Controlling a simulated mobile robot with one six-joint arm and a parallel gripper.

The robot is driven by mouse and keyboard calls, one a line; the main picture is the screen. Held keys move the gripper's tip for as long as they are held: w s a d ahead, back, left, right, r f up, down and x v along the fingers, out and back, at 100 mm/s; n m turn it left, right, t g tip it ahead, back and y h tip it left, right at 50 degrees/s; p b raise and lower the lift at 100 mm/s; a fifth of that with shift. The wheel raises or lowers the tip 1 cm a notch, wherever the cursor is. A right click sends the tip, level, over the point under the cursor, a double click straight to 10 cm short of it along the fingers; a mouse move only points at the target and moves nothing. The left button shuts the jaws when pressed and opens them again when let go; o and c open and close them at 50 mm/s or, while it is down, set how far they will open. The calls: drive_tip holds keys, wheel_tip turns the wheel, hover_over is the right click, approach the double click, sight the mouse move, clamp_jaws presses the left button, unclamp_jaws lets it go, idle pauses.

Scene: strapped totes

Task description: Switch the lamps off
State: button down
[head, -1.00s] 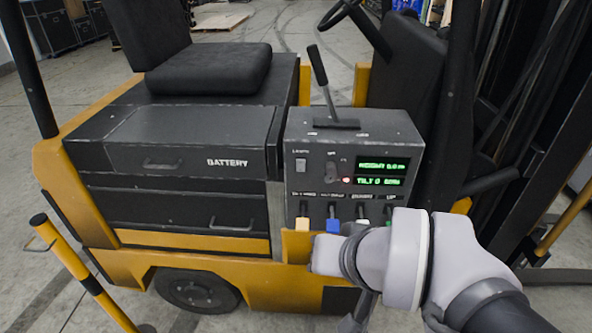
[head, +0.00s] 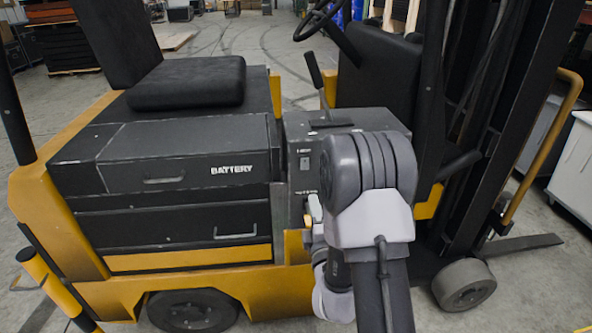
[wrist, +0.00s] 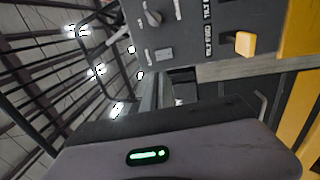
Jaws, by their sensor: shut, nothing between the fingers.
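The dark control box (head: 295,135) on the forklift carries a small light rocker switch (head: 305,163) near its upper left corner, under a small label. In the wrist view the pale switch (wrist: 163,54) shows sideways, beside a round knob (wrist: 153,18). I cannot tell which way the rocker is tipped. My gripper (wrist: 181,77) is shut and empty in the wrist view, its tips just below the switch in the picture. I cannot tell whether they touch the panel. In the head view my arm hides the gripper and most of the panel, including the displays.
A yellow-tipped lever (wrist: 245,43) sticks out from the panel, right of the switch in the wrist view. A tall black lever (head: 315,72) rises from the box top. Battery drawers (head: 160,165) stand to the left. The mast and a fork (head: 525,244) are right.

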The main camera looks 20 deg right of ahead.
drive_tip(key=shift+d, duration=0.15)
drive_tip(key=shift+w+r, duration=0.1)
drive_tip(key=p, duration=0.1)
approach(305, 162)
drive_tip(key=x, duration=0.6)
drive_tip(key=shift+w+r, duration=0.1)
drive_tip(key=shift+w, duration=0.3)
